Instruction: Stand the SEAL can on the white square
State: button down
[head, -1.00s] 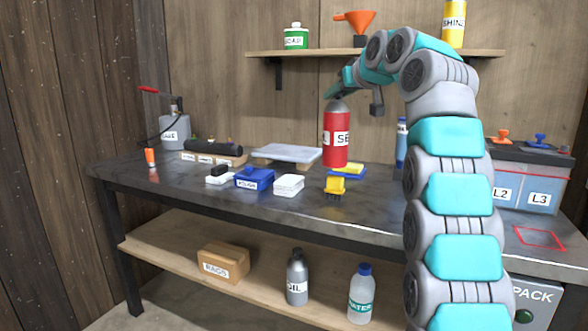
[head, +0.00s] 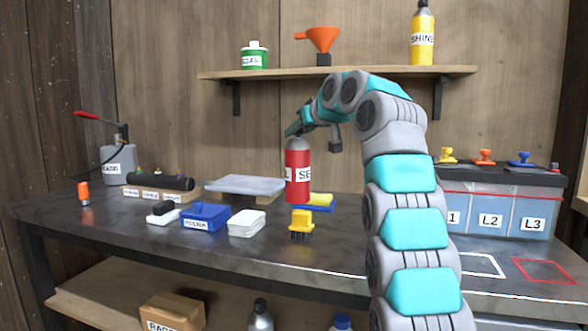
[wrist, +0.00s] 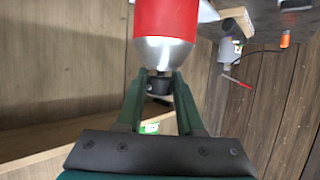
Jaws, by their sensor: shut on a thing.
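The SEAL can (head: 298,180) is red with a white label band and a grey domed top. It hangs upright above the workbench, in front of the back wall. My gripper (head: 296,131) is shut on the can's top from above. In the wrist view the two fingers (wrist: 159,88) close on the dark nozzle at the end of the can (wrist: 165,25). The white square (head: 482,265) is an outline on the bench at right, partly hidden behind my arm.
A red square outline (head: 544,271) lies right of the white one. A shelf (head: 350,72) runs above.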

aim_at(298, 150)
jog(key=shift+f+b, duration=1.95)
jog(key=shift+f, duration=0.5)
jog(key=shift+f, duration=0.2)
jog(key=c, duration=0.5)
grip_release()
jog(key=shift+c, duration=0.2)
jog(key=shift+r, duration=0.15)
